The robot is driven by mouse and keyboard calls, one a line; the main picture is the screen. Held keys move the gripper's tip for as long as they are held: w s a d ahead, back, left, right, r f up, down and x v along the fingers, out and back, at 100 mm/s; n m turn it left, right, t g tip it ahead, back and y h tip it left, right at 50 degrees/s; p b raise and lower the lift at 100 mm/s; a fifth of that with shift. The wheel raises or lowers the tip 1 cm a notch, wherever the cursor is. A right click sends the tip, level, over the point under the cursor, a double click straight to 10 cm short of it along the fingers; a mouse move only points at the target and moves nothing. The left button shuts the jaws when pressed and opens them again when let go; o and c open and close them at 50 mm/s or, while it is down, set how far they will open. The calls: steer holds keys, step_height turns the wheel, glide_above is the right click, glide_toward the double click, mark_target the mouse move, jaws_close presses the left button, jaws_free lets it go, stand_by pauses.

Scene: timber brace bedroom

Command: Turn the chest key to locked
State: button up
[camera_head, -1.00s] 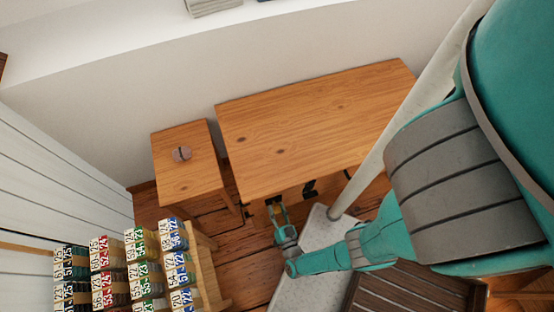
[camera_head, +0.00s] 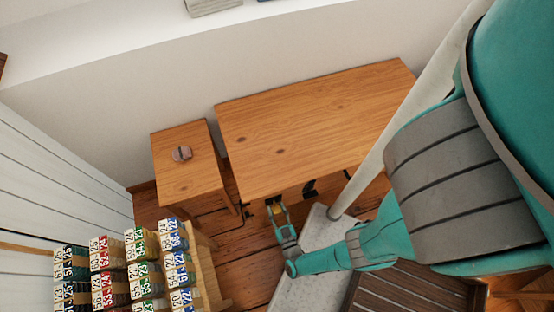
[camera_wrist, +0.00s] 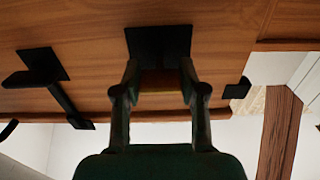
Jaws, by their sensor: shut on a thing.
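The wooden chest (camera_head: 310,125) has a plain flat top in the head view. Its front faces my arm. In the wrist view, a black square plate (camera_wrist: 158,42) sits on the wooden front. My gripper (camera_head: 277,204) is at the chest's front edge; in the wrist view its two fingers (camera_wrist: 160,76) reach to the plate, one at each side. A dull yellow-brown piece (camera_wrist: 160,84) shows between the fingers, apparently the key, and my gripper is shut on it. The key's shape and turn angle are hidden by the fingers and the dark view.
Black metal fittings (camera_wrist: 45,75) stick out left of the plate, and a smaller black piece (camera_wrist: 238,89) is at its right. A small wooden side table (camera_head: 185,180) with a round pinkish object (camera_head: 182,153) stands left of the chest. A rack of numbered items (camera_head: 125,265) is at lower left.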

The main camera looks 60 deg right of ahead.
mark_target(277, 210)
steer(key=o, duration=1.2)
steer(key=shift+c, duration=0.2)
steer(key=shift+r, duration=0.1)
steer(key=shift+r, duration=4.9)
